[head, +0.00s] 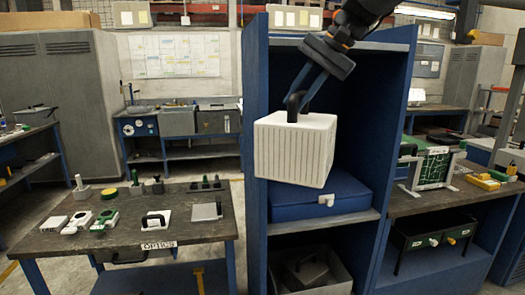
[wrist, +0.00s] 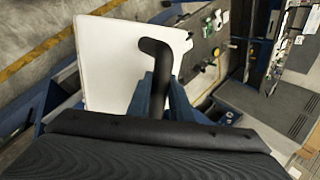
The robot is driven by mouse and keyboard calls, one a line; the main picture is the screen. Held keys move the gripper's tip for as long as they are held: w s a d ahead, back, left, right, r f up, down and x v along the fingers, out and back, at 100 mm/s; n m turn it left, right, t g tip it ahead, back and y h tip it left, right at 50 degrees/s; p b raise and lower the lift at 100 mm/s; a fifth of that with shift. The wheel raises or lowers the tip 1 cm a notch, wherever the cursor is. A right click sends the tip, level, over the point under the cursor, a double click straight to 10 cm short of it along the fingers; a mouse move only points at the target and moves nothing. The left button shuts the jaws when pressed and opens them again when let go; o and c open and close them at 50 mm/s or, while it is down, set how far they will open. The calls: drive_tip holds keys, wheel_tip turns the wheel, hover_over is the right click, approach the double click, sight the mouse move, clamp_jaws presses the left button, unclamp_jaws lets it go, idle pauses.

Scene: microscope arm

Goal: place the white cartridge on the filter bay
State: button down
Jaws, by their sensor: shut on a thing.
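The white cartridge (head: 295,150) is a ribbed white block with a black hooked handle on top. My gripper (head: 302,92) is shut on that handle, and the cartridge hangs below it, slightly tilted, in front of the blue shelf unit. In the wrist view the cartridge (wrist: 115,62) shows as a white face behind the black handle, with my gripper's blue fingers (wrist: 160,98) on either side of the handle. I cannot tell which thing is the filter bay; no such label is readable.
The blue shelf unit (head: 256,120) holds a blue case (head: 345,200) just behind the cartridge and a grey bin on its lower shelf. The table marked OPTICS (head: 85,240) stands left with several small items. A workbench (head: 440,200) with a green-framed board stands right.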

drive_tip(key=w+d+f, duration=0.1)
drive_tip(key=f, duration=0.4)
drive_tip(key=w+f+n, duration=0.1)
drive_tip(key=f, duration=0.4)
drive_tip(key=w+d+f+n+g, duration=0.1)
drive_tip(key=f, duration=0.5)
drive_tip(key=shift+w+d+f+b, duration=0.1)
drive_tip(key=shift+d+b, duration=0.25)
drive_tip(key=shift+b, duration=0.05)
drive_tip(key=d+f+n, duration=0.1)
drive_tip(key=d+f, duration=0.2)
drive_tip(key=f, duration=1.2)
drive_tip(key=s+d+f, duration=0.1)
drive_tip(key=s+f, duration=0.3)
drive_tip(key=f, duration=0.5)
drive_tip(key=s+d+f+n+g+b, duration=0.1)
drive_tip(key=s+d+f, duration=0.1)
drive_tip(key=s+f, duration=0.3)
drive_tip(key=s+d+f, duration=0.2)
drive_tip(key=s+f, duration=0.3)
drive_tip(key=f, duration=0.8)
drive_tip(key=shift+n+g+y+b, duration=0.3)
drive_tip(key=shift+b, duration=0.05)
drive_tip(key=shift+f, duration=0.1)
